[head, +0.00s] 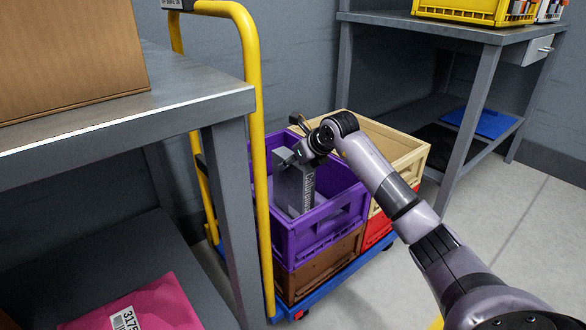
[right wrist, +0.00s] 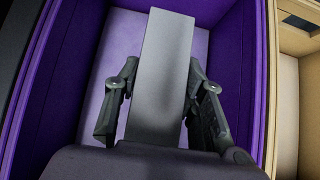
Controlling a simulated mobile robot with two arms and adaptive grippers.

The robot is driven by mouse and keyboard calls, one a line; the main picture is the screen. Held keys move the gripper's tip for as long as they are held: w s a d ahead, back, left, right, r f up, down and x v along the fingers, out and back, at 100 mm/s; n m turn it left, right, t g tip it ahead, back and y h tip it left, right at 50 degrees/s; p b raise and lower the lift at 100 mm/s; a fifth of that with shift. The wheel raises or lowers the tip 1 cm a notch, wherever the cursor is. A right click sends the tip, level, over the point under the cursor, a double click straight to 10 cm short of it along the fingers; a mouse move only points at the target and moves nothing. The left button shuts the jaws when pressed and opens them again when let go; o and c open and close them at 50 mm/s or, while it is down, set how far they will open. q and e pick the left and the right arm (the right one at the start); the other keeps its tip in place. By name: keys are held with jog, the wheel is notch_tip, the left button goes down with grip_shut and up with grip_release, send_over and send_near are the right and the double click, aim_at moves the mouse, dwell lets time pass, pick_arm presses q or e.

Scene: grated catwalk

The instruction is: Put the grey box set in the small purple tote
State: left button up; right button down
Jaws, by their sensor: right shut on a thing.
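The small purple tote (head: 325,226) stands on top of a brown crate on a trolley. The grey box set (head: 294,188) is upright inside the tote, near its left part, with its top end around the rim's height. My right gripper (head: 302,158) reaches over the tote from the right and is shut on the grey box set. In the right wrist view, the two fingers of the gripper (right wrist: 162,72) are on either side of the grey box set (right wrist: 162,50). The purple tote's floor (right wrist: 118,48) is otherwise bare there. I cannot tell whether the box touches the floor. My left gripper is out of view.
A tan crate (head: 400,148) on a red one (head: 376,231) stands beside the tote on the blue trolley (head: 345,275), which has a yellow handle (head: 258,150). A grey table (head: 190,95) with a cardboard box (head: 65,50) is at left. Another table (head: 455,28) stands behind right.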

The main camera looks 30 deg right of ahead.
jog(key=shift+f, duration=0.1)
jog(key=shift+f, duration=0.15)
jog(key=c, duration=1)
grip_release()
jog(key=shift+c, duration=0.2)
